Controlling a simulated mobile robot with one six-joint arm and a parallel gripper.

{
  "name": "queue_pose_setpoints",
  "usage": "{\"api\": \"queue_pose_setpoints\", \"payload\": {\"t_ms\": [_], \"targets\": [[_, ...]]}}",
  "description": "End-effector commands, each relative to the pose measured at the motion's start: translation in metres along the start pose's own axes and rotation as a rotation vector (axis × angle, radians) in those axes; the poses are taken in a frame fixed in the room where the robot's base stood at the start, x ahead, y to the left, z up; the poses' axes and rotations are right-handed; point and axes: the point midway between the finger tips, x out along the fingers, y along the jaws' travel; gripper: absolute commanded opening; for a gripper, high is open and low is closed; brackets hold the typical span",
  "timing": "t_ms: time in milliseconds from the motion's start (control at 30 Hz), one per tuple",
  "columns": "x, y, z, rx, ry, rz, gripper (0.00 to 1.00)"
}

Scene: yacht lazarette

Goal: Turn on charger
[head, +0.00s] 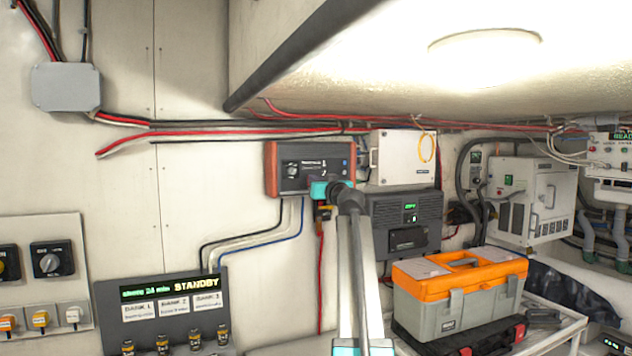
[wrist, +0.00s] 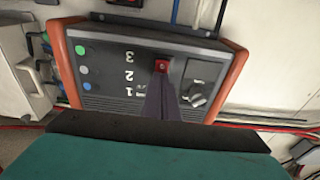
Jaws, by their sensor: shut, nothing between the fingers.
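The charger appears to be the dark wall box with orange-red end caps (head: 270,170), left of centre in the head view. It fills the upper wrist view (wrist: 110,60), seen upside down. Its face has a red switch (wrist: 162,65), a rotary knob (wrist: 196,93), the numerals 1, 2, 3 and a column of green, grey and blue lights (wrist: 83,67). My gripper (head: 312,187) is in front of the charger's lower right. In the wrist view its shut, empty fingers (wrist: 161,82) point at the red switch, their tips just by it. Contact cannot be told.
A white box (head: 392,155) and a dark grey unit (head: 408,215) are mounted right of the charger. An orange-lidded toolbox (head: 455,305) stands on a bench below. A panel reading STANDBY (head: 165,310) is at lower left. Cables run below the charger.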

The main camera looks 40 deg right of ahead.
Motion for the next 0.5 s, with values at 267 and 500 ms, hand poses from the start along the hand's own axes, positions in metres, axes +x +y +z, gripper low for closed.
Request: {"api": "queue_pose_setpoints", "payload": {"t_ms": [267,500], "targets": [[0.0040,0.0009,0.0015,-0.002,0.000,0.000,0.00],[0.0049,0.0007,-0.0015,0.000,-0.001,0.000,0.00]]}}
